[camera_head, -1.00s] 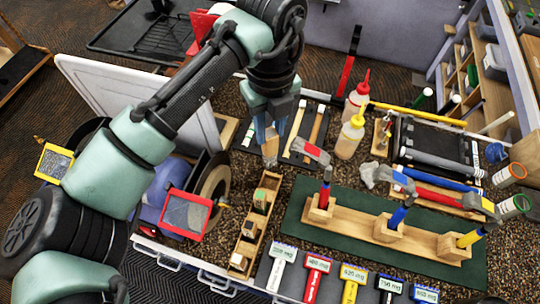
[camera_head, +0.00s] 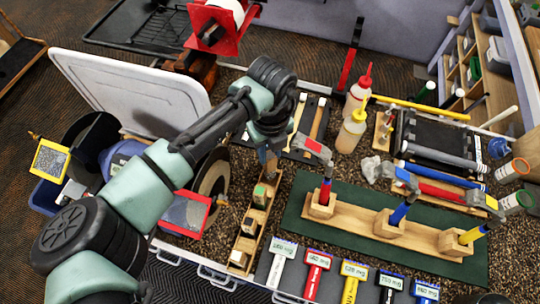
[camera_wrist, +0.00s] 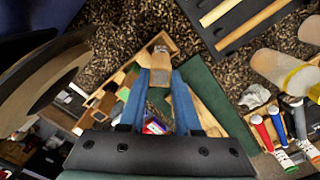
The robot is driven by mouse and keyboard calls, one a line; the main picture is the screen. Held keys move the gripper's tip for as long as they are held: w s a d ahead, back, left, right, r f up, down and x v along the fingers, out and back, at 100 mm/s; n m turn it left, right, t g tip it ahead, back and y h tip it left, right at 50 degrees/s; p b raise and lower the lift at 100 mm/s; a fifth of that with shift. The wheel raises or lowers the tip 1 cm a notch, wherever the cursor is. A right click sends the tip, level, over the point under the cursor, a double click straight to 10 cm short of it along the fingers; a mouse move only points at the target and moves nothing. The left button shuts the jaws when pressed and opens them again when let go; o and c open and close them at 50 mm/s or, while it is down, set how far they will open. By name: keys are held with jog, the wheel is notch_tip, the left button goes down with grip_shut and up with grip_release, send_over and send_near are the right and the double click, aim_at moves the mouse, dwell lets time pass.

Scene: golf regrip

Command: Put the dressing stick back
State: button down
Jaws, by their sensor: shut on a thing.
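My gripper (camera_head: 268,157) points down over the far end of a narrow wooden rack (camera_head: 243,246). Its two blue fingers show in the wrist view (camera_wrist: 160,88), shut on the tan dressing stick (camera_wrist: 159,66). The stick reaches away between the fingertips and lines up with the end compartment of the rack. I cannot tell whether its lower end is inside the compartment or just above it. In the head view the stick is mostly hidden by the fingers. Other compartments of the rack hold small blocks, one with a green top (camera_head: 259,190).
A green mat (camera_head: 300,225) with a wooden hammer stand (camera_head: 350,218) lies close on the right. A grinding wheel (camera_head: 212,180) and a red-framed plate (camera_head: 186,212) stand close on the left.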

jog(key=shift+f+p, duration=0.3)
jog(key=shift+f, duration=1.3)
jog(key=shift+f, duration=0.15)
jog(key=c, duration=0.6)
grip_release()
notch_tip(320, 180, up, 12)
jog(key=b, duration=0.2)
jog(key=shift+r+b, duration=0.2)
jog(key=shift+b, duration=0.15)
